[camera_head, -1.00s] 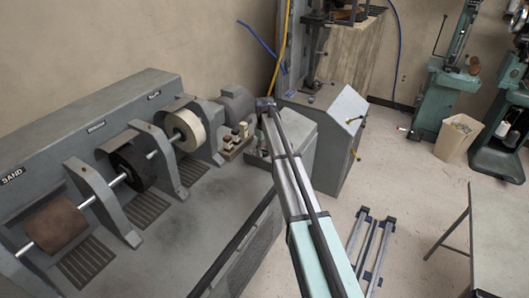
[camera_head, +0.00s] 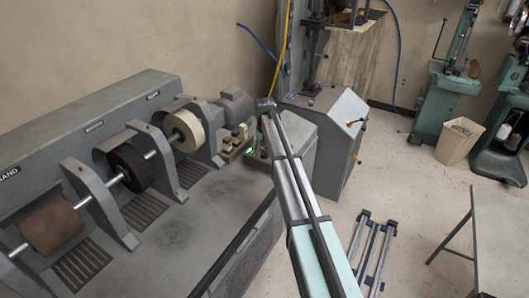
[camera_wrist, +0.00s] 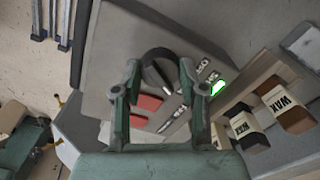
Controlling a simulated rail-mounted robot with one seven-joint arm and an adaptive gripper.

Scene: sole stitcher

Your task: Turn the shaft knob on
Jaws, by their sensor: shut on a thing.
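The dark round shaft knob (camera_wrist: 159,68), with a pale mark line across it, is on the grey control panel (camera_wrist: 115,55) in the wrist view. My gripper (camera_wrist: 160,64) is shut on the knob, with one green finger on each side of it. A small green light (camera_wrist: 219,88) glows to the right of the knob. In the head view my gripper is hidden behind my own arm; a green glow (camera_head: 250,151) shows there beside it. The shaft (camera_head: 120,178) carries a brown drum (camera_head: 52,226), a black wheel (camera_head: 132,166) and a cream wheel (camera_head: 184,129).
Red parts (camera_wrist: 147,104) and black-and-white labels lie close to the knob. Wax blocks (camera_wrist: 243,131) stand in a holder to the right. A grey machine cabinet (camera_head: 340,135) stands beyond my arm. Open floor (camera_head: 400,180) lies to the right.

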